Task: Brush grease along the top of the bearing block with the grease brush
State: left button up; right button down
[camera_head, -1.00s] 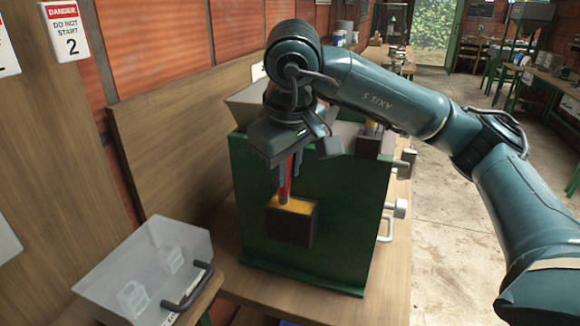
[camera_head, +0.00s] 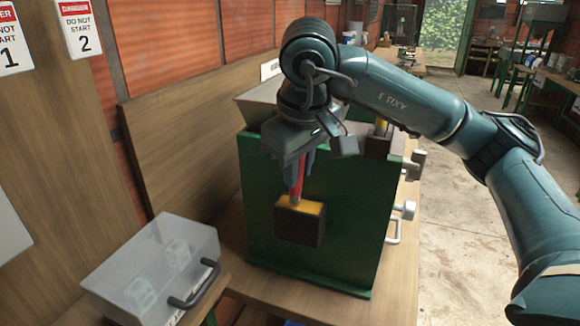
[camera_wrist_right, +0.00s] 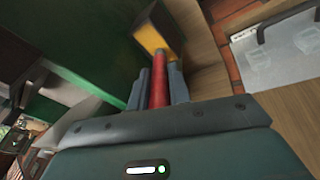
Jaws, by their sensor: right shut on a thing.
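The bearing block (camera_head: 299,227) is a dark block with a yellow top, on the front face of the green machine (camera_head: 345,215). My right gripper (camera_head: 300,170) is above it, shut on the red handle of the grease brush (camera_head: 297,182). The brush points down, and its lower end meets the yellow top; the bristles are hard to make out. In the right wrist view the red handle (camera_wrist_right: 159,82) sits between the fingers (camera_wrist_right: 160,88), and its far end reaches the block's yellow face (camera_wrist_right: 153,37). My left gripper is not in view.
A clear lidded box (camera_head: 150,265) with a dark handle stands at the lower left. A second dark block (camera_head: 379,146) with a yellow part is at the machine's right side. Handles (camera_head: 403,210) stick out on the right. Open floor lies beyond.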

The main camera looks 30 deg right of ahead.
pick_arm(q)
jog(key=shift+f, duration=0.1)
pick_arm(e)
jog(key=shift+s+d, duration=0.1)
pick_arm(q)
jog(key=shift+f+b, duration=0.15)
jog(key=shift+b, duration=0.25)
pick_arm(e)
jog(key=shift+s+d, duration=0.6)
jog(key=shift+s, duration=0.15)
